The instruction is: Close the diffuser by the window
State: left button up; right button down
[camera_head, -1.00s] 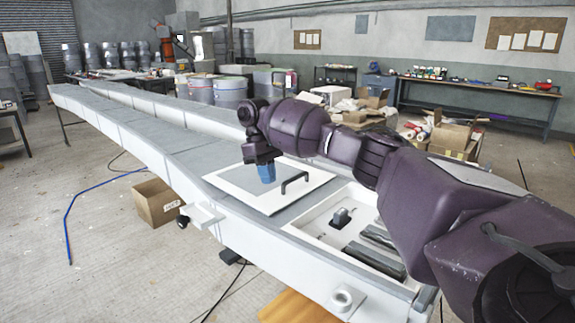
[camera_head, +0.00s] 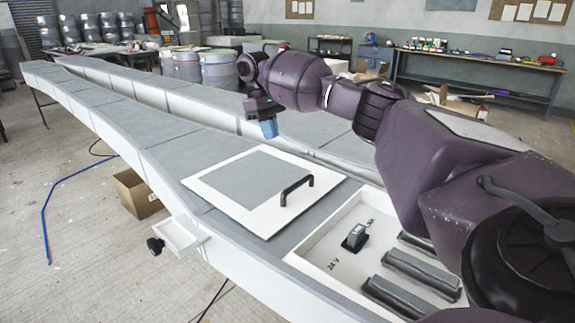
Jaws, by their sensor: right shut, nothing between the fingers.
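A white square panel (camera_head: 220,198) with a grey centre and a black bar handle (camera_head: 297,188) lies flat on the long grey-and-white mould (camera_head: 150,122). It lies beside an open white-walled compartment (camera_head: 312,254). I see no window, and nothing is plainly a diffuser; I cannot tell whether the panel is it. My right gripper (camera_head: 269,129) has blue fingertips pointing down. It is shut and empty, and in the picture it appears beyond the panel's far edge, apart from the handle. My left gripper is not in view.
The compartment holds a small dark switch-like device (camera_head: 355,237) and grey bars (camera_head: 397,297); "24 V" is marked inside. A small white tray with a black knob (camera_head: 155,245) juts from the mould's near side. A cardboard box (camera_head: 137,192) and blue hose (camera_head: 45,215) lie on the floor.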

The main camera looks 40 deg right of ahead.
jog(key=b, duration=0.1)
send_over(280, 188)
notch_tip(280, 188, down, 10)
jog(key=shift+r, duration=0.1)
jog(key=s, duration=0.2)
jog(key=shift+s+d, duration=0.15)
jog(key=shift+s, duration=0.25)
jog(key=shift+s+f, duration=0.25)
jog(key=shift+s, duration=0.2)
jog(key=shift+p, duration=0.3)
